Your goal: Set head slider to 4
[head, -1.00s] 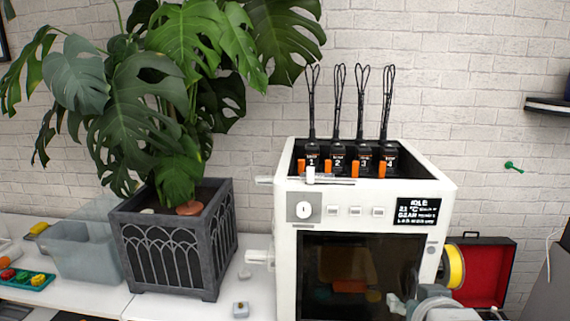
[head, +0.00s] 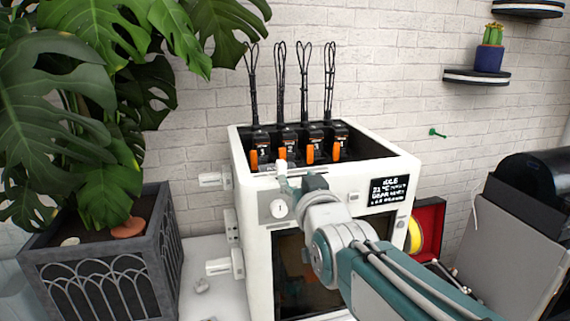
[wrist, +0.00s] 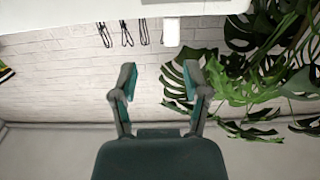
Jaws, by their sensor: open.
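The white slider knob (head: 282,168) sits toward the left of the rail along the top front edge of the white printer (head: 385,160). Behind the rail stand several black tool heads (head: 310,135) with orange tabs; their numbers are too small to read here. My gripper (head: 289,184) is open, at the printer's front just below and close to the knob; I cannot tell whether they touch. In the wrist view, my gripper's fingers (wrist: 159,78) are spread with nothing between them. A white block, likely the knob (wrist: 172,32), hangs beyond them, slightly right.
A large plant in a dark planter (head: 105,255) stands left of the printer. White handles (head: 218,267) jut from the printer's left side. A red case (head: 428,222) and a yellow spool (head: 414,236) are at right.

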